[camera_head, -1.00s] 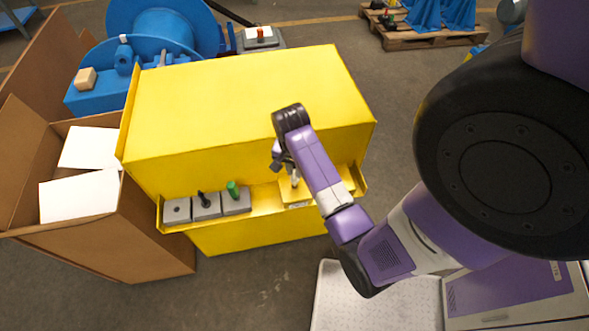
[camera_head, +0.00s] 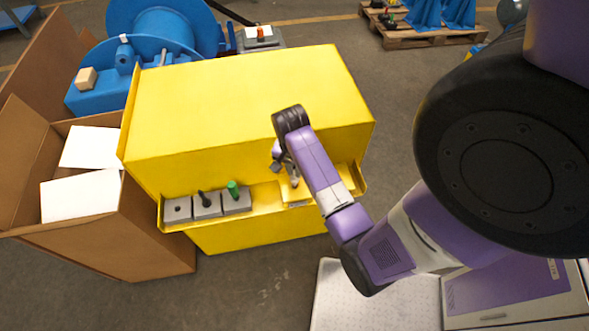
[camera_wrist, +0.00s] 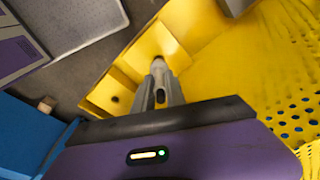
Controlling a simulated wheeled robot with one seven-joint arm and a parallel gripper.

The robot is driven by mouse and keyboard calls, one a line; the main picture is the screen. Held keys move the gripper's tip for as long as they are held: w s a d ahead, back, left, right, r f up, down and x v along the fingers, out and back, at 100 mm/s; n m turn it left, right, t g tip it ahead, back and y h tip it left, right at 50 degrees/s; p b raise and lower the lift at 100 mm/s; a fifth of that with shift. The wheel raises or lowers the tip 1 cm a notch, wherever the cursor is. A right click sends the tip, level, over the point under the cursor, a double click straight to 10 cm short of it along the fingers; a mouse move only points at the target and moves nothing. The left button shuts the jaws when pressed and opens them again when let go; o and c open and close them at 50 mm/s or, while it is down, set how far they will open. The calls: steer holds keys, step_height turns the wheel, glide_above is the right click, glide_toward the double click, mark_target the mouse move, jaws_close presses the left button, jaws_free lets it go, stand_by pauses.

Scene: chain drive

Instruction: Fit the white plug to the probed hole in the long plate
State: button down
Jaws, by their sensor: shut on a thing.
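My gripper (camera_head: 292,180) points down over the yellow long plate (camera_head: 299,194) at the right part of the yellow machine's front ledge. In the wrist view, the gripper (camera_wrist: 160,82) is shut on the white plug (camera_wrist: 158,61), of which only a small pale part shows between the fingertips. The plug is close over the long plate (camera_wrist: 128,81) or touching it; I cannot tell which. A dark hole (camera_wrist: 115,98) shows in the plate, apart from the plug. Whether a hole lies under the plug is hidden by the fingers.
On the ledge stand three grey blocks: one with an empty hole (camera_head: 177,209), one with a black peg (camera_head: 204,199), one with a green peg (camera_head: 234,189). The yellow housing (camera_head: 240,100) rises behind. A cardboard box (camera_head: 130,240) stands left.

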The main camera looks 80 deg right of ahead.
mark_target(295, 179)
steer(key=shift+f+b, duration=0.9)
steer(key=shift+f, duration=1)
steer(key=c, duration=1.3)
jaws_free()
steer(key=shift+w+a+r, duration=0.1)
steer(key=shift+a+r, duration=0.05)
steer(key=shift+r, duration=1.15)
steer(key=shift+s+a+r, duration=0.1)
steer(key=shift+a+r, duration=0.05)
steer(key=shift+r, duration=1.15)
steer(key=shift+w+a+r, duration=0.1)
steer(key=shift+a+r, duration=0.05)
steer(key=shift+r, duration=1.15)
